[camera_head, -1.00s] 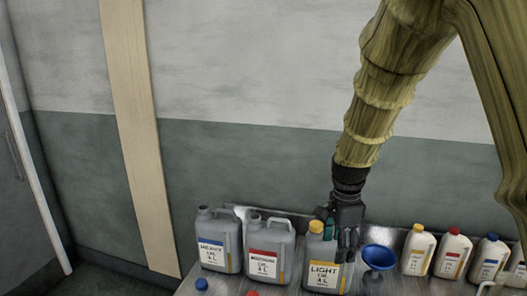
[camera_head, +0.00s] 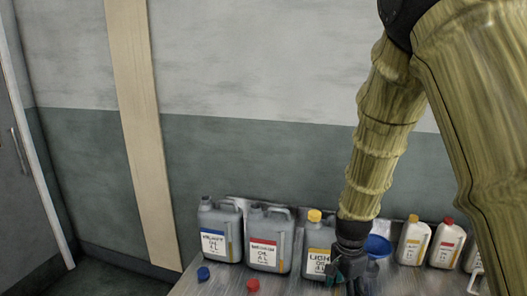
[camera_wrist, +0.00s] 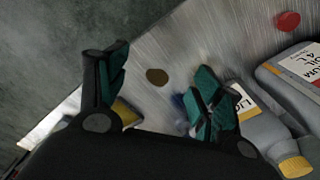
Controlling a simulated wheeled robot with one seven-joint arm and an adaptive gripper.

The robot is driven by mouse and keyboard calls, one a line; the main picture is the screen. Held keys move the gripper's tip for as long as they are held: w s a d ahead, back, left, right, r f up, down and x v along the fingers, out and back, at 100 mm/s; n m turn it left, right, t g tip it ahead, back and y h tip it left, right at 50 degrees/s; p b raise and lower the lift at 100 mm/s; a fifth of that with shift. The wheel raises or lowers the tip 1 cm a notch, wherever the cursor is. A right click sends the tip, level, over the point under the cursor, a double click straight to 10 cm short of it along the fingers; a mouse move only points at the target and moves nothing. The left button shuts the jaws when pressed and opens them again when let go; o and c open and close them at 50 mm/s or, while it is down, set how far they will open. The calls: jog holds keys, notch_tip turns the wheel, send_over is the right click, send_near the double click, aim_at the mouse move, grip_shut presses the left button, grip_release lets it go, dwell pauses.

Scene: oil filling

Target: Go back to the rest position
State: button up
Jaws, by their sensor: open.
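My gripper (camera_head: 347,282) is low over the table's front part, in front of the right side of the light oil jug (camera_head: 318,246), whose yellow cap is on. In the wrist view my gripper (camera_wrist: 158,85) has its two dark green fingers spread wide with nothing between them. A flat brownish disc (camera_wrist: 157,76) shows on the metal surface beyond the fingers; I cannot tell what it is. The blue funnel (camera_head: 377,247) is partly hidden behind my arm.
The heavy jug (camera_head: 220,230) and medium jug (camera_head: 270,240) stand left of the light jug, with a blue cap (camera_head: 203,273) and red cap (camera_head: 253,285) before them. Small white bottles (camera_head: 413,242) stand at right, partly hidden by my arm. The wall is behind.

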jog(key=s+d+f+n+b, duration=0.15)
jog(key=s+f, duration=0.25)
jog(key=f, duration=0.6)
jog(key=s+f+n+b, duration=0.1)
jog(key=s+f+n, duration=0.25)
jog(key=f, duration=0.65)
jog(key=s+f+n+b, duration=0.2)
jog(key=s+f+n, duration=0.2)
jog(key=s+f, duration=0.5)
jog(key=s+f+n+b, duration=0.3)
jog(key=s+f, duration=0.7)
jog(key=s, duration=0.6)
jog(key=shift+s+f+n, duration=0.3)
jog(key=shift+n, duration=0.3)
